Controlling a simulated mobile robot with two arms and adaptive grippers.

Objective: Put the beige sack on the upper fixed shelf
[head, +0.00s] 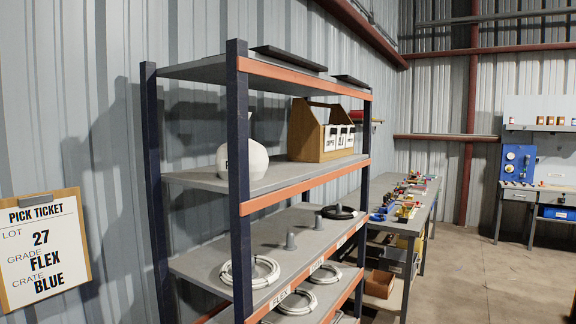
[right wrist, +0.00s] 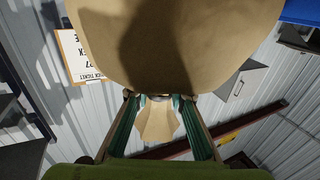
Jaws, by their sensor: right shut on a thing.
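The beige sack (right wrist: 160,40) fills the upper middle of the right wrist view. My right gripper (right wrist: 158,97) is shut on its gathered neck, and the flared top (right wrist: 158,122) of the sack shows between the fingers. The sack and both grippers are outside the head view. In the head view a rack with dark blue posts and orange beams stands in the middle. Its upper shelf (head: 205,178), below the top board, bears a rounded white sack (head: 248,160) and a wooden caddy (head: 309,140). Bare board shows left of the white sack and between the two.
Lower shelves (head: 205,262) hold white cable coils (head: 250,272), a black coil (head: 339,212) and grey pegs. Dark blue posts (head: 238,190) stand at the rack's corners. A pick ticket (head: 42,250) hangs at left. A cluttered workbench (head: 410,226) stands behind; floor is free at right.

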